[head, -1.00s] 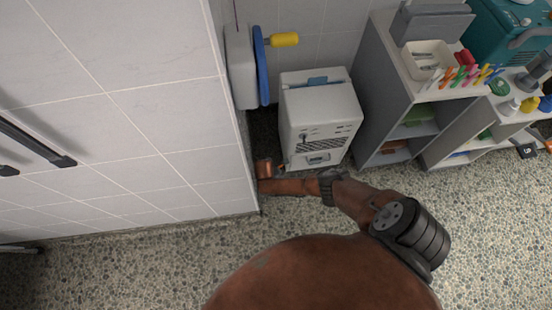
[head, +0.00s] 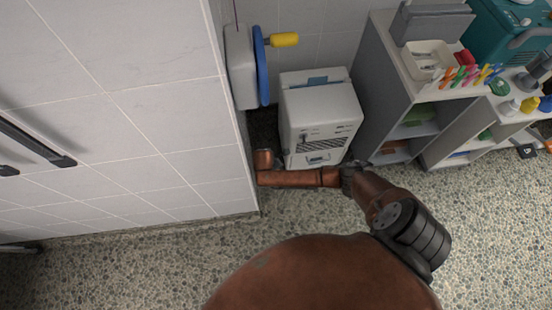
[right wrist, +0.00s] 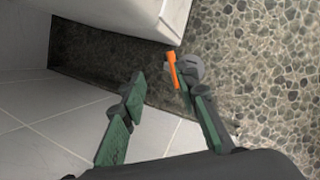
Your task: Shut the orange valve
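The orange valve (right wrist: 172,70) shows in the right wrist view as a small upright orange lever against a round grey fitting (right wrist: 190,68). It sits just past a white housing's lower corner, close to the tip of my right gripper's right finger. My right gripper (right wrist: 166,82) is open, with green-padded fingers spread apart and nothing between their pads. Whether the right finger touches the valve I cannot tell. In the head view my right arm reaches left to the gap behind the wall corner, and its gripper and the valve are hidden there. My left gripper is not in view.
A white appliance (head: 320,115) stands beside my right forearm. A tiled wall (head: 130,110) is on the left, with a blue disc (head: 262,65) and yellow handle (head: 285,40) beyond its corner. Grey shelves (head: 388,95) stand on the right. The speckled floor (head: 500,230) is clear.

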